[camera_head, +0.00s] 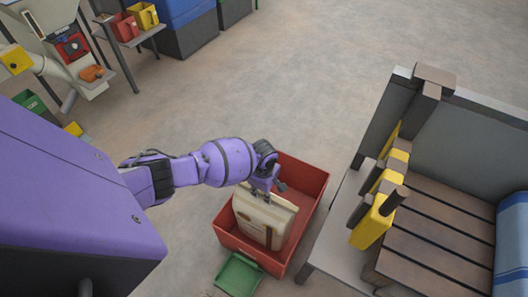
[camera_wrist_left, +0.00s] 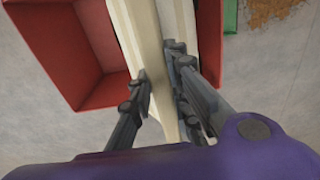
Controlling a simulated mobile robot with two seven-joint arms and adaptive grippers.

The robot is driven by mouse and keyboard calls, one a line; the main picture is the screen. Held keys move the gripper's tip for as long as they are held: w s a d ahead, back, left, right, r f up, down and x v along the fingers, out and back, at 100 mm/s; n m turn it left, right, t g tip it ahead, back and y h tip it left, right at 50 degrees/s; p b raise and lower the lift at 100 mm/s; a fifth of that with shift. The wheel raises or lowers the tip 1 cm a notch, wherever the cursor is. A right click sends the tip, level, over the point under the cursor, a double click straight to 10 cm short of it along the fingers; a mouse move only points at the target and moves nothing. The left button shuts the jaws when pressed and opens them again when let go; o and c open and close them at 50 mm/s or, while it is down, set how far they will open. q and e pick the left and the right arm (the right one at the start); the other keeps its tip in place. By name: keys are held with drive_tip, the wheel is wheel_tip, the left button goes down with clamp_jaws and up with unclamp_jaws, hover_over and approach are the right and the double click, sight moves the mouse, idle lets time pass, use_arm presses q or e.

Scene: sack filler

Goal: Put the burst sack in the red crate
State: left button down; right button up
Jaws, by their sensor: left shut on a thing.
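The burst sack (camera_head: 262,217) is cream with a brown strip. It stands inside or just above the red crate (camera_head: 313,184); I cannot tell whether it touches the crate's floor. My left gripper (camera_head: 268,190) is over the sack and shut on its top edge. In the left wrist view the gripper (camera_wrist_left: 163,85) has one finger on each side of the sack (camera_wrist_left: 150,35), with the red crate (camera_wrist_left: 60,45) around it. The sack's underside is hidden. My right gripper is not in view.
A small green bin (camera_head: 239,274) stands at the crate's near end. A grey bench with dark slats (camera_head: 440,225) and yellow parts (camera_head: 372,222) is at the right. Red and yellow bins (camera_head: 143,15) stand on a shelf at the upper left. The middle floor is clear.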

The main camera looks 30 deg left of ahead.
use_arm(q)
drive_tip(key=shift+w+r, duration=0.1)
drive_tip(key=c, duration=1.6)
unclamp_jaws()
drive_tip(key=shift+o, duration=0.2)
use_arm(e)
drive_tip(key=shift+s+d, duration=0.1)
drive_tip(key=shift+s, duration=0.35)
use_arm(q)
drive_tip(key=shift+r, duration=0.25)
wheel_tip(320, 180, up, 11)
drive_tip(key=shift+r, duration=0.2)
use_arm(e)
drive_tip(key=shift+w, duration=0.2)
